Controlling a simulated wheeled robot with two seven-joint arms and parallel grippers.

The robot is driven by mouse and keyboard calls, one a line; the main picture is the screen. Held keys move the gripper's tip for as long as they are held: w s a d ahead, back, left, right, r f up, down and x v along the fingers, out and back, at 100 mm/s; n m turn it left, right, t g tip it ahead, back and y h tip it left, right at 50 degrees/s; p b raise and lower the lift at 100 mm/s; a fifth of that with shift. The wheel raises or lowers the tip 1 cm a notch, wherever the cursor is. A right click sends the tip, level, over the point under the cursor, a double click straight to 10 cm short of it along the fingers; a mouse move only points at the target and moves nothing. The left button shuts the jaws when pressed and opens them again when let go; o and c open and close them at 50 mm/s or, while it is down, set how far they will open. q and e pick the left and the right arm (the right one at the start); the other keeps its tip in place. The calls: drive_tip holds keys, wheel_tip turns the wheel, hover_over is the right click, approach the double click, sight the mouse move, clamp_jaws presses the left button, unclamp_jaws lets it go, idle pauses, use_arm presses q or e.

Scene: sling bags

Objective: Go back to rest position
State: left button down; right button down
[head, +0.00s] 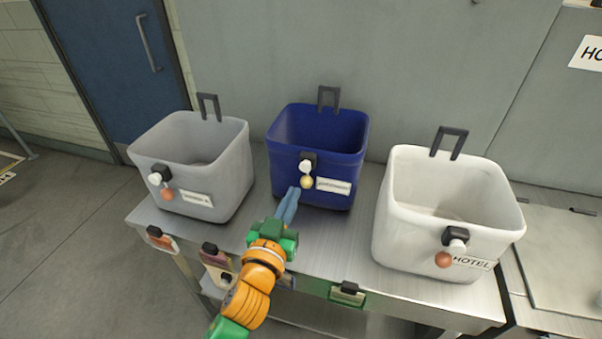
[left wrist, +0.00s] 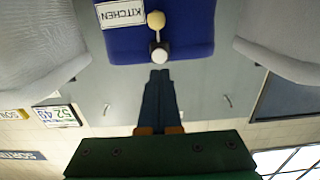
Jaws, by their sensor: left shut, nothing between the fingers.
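My left gripper (head: 294,193) is shut and empty, its blue fingers pointing at the front of the blue bag in the head view. In the left wrist view the closed fingers (left wrist: 159,75) point toward the white knob on the blue bag (left wrist: 180,40), which carries a KITCHEN label; I cannot tell whether they touch. The blue bag (head: 285,158) stands upright in the middle of the metal table. A grey bag (head: 222,195) stands to its left and a white bag (head: 405,245) with a HOTEL label to its right. My right gripper is not in view.
The metal table (head: 330,232) has bare room between the bags. Small tags (head: 215,262) hang along its front edge. A blue door (head: 120,70) is at the back left, with open floor (head: 60,220) left of the table. Another surface (head: 555,250) is at the right.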

use_arm(q)
drive_tip(key=s+a+f+n+g+y, duration=0.3)
drive_tip(key=s+a+f+g+y, duration=0.2)
drive_tip(key=s+a+f+g, duration=0.7)
drive_tip(key=s+a+f+m+g, duration=0.15)
drive_tip(key=s+a+f, duration=0.25)
drive_tip(key=s+f, duration=0.7)
drive_tip(key=s+f+g, duration=0.1)
drive_tip(key=s+f, duration=0.2)
drive_tip(key=f, duration=0.9)
drive_tip(key=s+a+f+g, duration=0.1)
drive_tip(key=s+a+f, duration=0.1)
drive_tip(key=s+f, duration=1)
drive_tip(key=shift+s+g+y, duration=0.3)
drive_tip(key=shift+s+g, duration=0.05)
drive_tip(key=shift+s, duration=0.15)
